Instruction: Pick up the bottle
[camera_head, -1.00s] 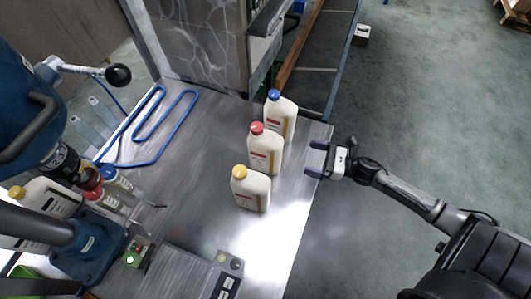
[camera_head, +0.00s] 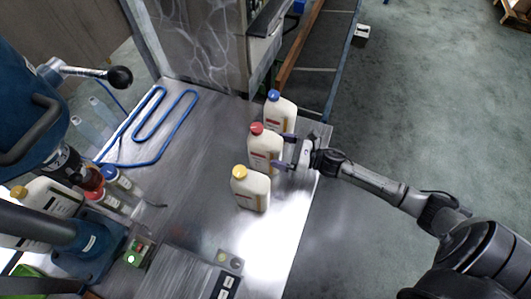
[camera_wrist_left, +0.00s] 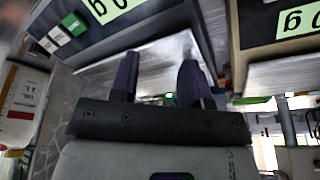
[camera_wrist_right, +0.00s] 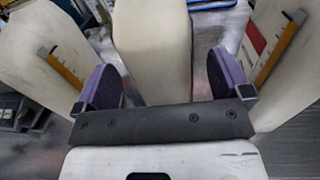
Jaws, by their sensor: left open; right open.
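Three cream bottles stand in a row near the right edge of the metal table: a blue-capped bottle (camera_head: 282,113), a red-capped bottle (camera_head: 263,153) and a yellow-capped bottle (camera_head: 251,190). My right gripper (camera_head: 280,150) is open, with its fingers on either side of the red-capped bottle. In the right wrist view the middle bottle (camera_wrist_right: 152,50) lies straight ahead between and beyond the open fingertips (camera_wrist_right: 165,80), its cap out of view. Whether the fingers touch it cannot be told. My left gripper (camera_wrist_left: 158,75) is open and empty in the left wrist view, outside the head view.
Bottles flank both right fingers closely. A blue bent tube (camera_head: 165,125) lies at the table's (camera_head: 205,135) back left. A blue machine (camera_head: 75,250) and small bottles (camera_head: 115,190) stand left. The left wrist view shows green displays (camera_wrist_left: 110,8) and a bottle (camera_wrist_left: 20,100).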

